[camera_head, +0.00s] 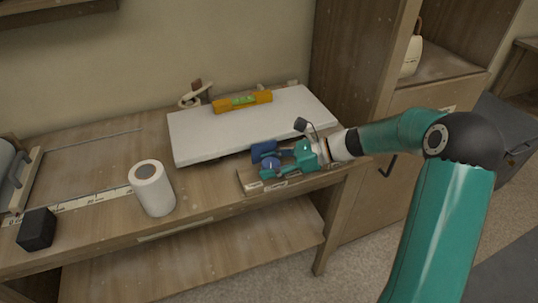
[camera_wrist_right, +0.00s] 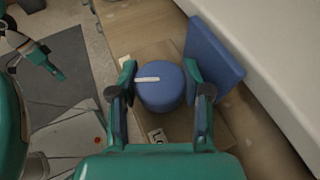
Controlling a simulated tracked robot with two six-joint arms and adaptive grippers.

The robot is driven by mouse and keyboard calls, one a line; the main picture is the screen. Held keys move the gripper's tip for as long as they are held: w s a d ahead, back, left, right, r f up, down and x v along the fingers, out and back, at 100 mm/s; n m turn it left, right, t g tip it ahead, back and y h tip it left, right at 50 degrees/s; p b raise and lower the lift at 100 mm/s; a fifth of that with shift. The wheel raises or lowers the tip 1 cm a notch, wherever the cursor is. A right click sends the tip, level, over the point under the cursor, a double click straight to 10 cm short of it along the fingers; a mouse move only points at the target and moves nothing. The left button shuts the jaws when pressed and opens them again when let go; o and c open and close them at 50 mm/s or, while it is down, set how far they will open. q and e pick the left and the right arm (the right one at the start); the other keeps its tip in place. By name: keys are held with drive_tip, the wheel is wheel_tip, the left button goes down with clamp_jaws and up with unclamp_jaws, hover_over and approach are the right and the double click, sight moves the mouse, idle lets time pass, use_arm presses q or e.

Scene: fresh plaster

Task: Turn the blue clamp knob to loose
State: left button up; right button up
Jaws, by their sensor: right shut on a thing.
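The blue clamp knob (camera_wrist_right: 159,90) is round, with a white pointer line on its top lying nearly level across its left half in the wrist view. It shows small in the head view (camera_head: 270,164). A blue clamp plate (camera_wrist_right: 215,62) stands beside it. My right gripper (camera_wrist_right: 161,84) has one finger on each side of the knob and is shut on it; in the head view the gripper (camera_head: 280,164) comes in from the right. A label, partly hidden, sits on the wooden base (camera_wrist_right: 152,50) below the knob. A teal gripper, seemingly my left (camera_wrist_right: 52,68), shows at the wrist view's upper left, its jaws unclear.
A white board (camera_head: 210,135) lies behind the clamp, with an orange level (camera_head: 242,101) on it. A white roll (camera_head: 151,188) and a black block (camera_head: 37,229) stand to the left on the bench (camera_head: 100,220). A tall cabinet (camera_head: 350,70) rises at the right.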

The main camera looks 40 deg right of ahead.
drive_tip(key=n+g+p, duration=0.1)
drive_tip(key=n+g+y+p, duration=0.1)
drive_tip(key=n+g+p, duration=0.1)
drive_tip(key=shift+w+r+g+y+p, duration=0.1)
drive_tip(key=shift+r+g+y+p, duration=0.2)
drive_tip(key=shift+y+p, duration=0.1)
drive_tip(key=shift+f+n+g+y+p, duration=0.2)
drive_tip(key=shift+n+g+y+p, duration=0.2)
drive_tip(key=shift+n+g+p, duration=0.8)
drive_tip(key=shift+n+g+b, duration=0.3)
drive_tip(key=shift+n+g, duration=0.1)
drive_tip(key=shift+d, duration=0.1)
drive_tip(key=o, duration=0.9)
drive_tip(key=shift+a+r+v, duration=0.1)
drive_tip(key=shift+r+v, duration=0.05)
drive_tip(key=shift+v, duration=0.75)
drive_tip(key=shift+a+r+v, duration=0.1)
drive_tip(key=shift+r+v, duration=0.1)
drive_tip(key=shift+v, duration=0.7)
drive_tip(key=shift+r+v, duration=0.15)
drive_tip(key=shift+v, duration=0.8)
drive_tip(key=d, duration=0.3)
drive_tip(key=shift+s, duration=0.3)
drive_tip(key=shift+w+a, duration=0.1)
drive_tip(key=shift+a, duration=0.2)
drive_tip(key=shift+f, duration=0.15)
